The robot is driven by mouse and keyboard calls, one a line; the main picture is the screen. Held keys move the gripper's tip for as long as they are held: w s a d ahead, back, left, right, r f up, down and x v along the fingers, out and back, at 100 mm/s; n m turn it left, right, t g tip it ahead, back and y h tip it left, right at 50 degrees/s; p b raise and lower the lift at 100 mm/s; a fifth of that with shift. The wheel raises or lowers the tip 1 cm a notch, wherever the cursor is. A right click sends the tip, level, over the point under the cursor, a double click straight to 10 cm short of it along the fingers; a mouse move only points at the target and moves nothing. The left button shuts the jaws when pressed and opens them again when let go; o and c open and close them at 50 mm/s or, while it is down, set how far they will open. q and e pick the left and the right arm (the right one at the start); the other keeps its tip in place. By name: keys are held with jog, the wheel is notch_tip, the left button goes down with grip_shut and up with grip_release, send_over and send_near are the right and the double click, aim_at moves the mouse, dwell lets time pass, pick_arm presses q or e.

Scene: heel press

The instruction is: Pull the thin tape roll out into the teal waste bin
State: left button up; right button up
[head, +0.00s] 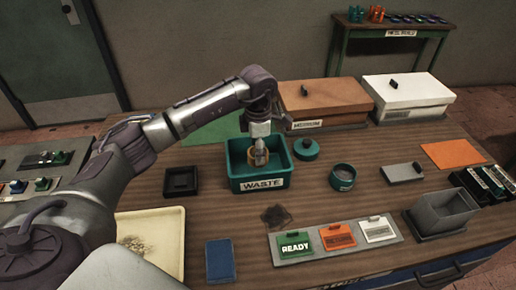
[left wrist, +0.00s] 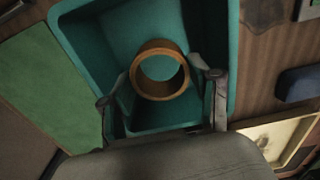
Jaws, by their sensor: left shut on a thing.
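The teal waste bin (head: 237,176) with a WASTE label stands in the middle of the table. My left gripper (head: 260,158) points down into its opening and is shut on the thin tape roll (head: 250,155), an orange-brown ring. In the left wrist view the roll (left wrist: 141,78) sits between the two fingers of the left gripper (left wrist: 162,88), with the bin (left wrist: 80,45) walls around and below it. I cannot tell whether the roll touches the bin floor. My right gripper is not in view.
A round teal lid (head: 306,150) and a teal round container (head: 342,177) stand right of the bin. A black square tray (head: 181,194) is at its left. A sign holder with READY, orange and white cards (head: 335,238) lies in front. Brown (head: 325,97) and white (head: 408,90) boxes stand behind.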

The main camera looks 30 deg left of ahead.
pick_arm(q)
jog(key=shift+f+b, duration=1.6)
jog(key=shift+f, duration=0.6)
jog(key=shift+f, duration=0.15)
jog(key=o, duration=1.4)
notch_tip(320, 180, up, 11)
jog(key=p, duration=0.6)
dwell(0.7)
dwell(0.5)
